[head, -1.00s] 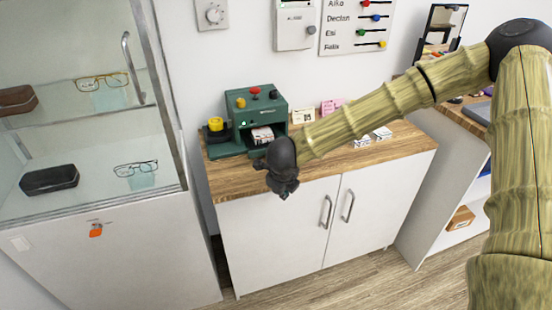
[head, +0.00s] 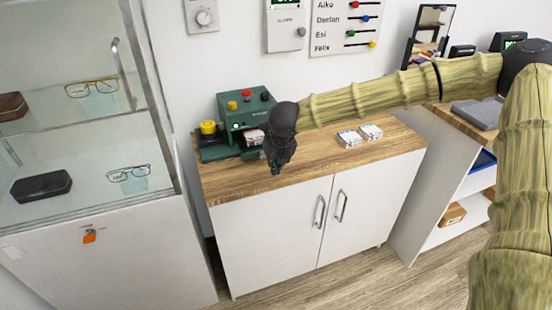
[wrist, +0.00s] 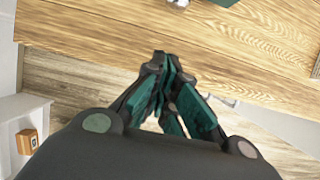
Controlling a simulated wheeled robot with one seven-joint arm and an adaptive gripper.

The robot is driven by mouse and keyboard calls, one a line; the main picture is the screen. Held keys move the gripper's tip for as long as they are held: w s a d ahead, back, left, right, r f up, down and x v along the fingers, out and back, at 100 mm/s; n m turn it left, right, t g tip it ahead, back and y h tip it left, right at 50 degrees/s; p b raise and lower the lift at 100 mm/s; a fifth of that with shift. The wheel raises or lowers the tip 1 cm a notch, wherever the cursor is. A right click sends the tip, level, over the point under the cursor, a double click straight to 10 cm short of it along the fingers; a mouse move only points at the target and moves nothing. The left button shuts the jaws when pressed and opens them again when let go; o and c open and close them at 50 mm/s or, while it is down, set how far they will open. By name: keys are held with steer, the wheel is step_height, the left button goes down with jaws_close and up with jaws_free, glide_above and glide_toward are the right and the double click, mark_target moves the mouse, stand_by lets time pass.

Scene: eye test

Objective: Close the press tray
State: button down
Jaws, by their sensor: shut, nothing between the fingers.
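The green press (head: 262,104) stands at the back left of the wooden counter, with red and yellow knobs on top. A dark green tray part (head: 218,154) shows low at its front left. How far out the tray stands is unclear. In the wrist view my gripper (wrist: 170,92) is shut and empty above the counter's front edge. A green edge (wrist: 224,2), likely of the press, shows at the top.
A yellow round item (head: 208,127) stands left of the press. White boxes (head: 360,136) lie on the wooden counter (head: 330,160) to the right. A glass display case (head: 90,120) stands close on the left. The counter's front middle is clear.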

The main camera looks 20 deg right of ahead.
steer(key=x, duration=0.3)
steer(key=shift+w+f, duration=0.1)
steer(key=shift+f, duration=0.25)
steer(key=shift+w+r+p, duration=0.1)
steer(key=shift+w+p, duration=0.3)
steer(key=shift+w, duration=1.6)
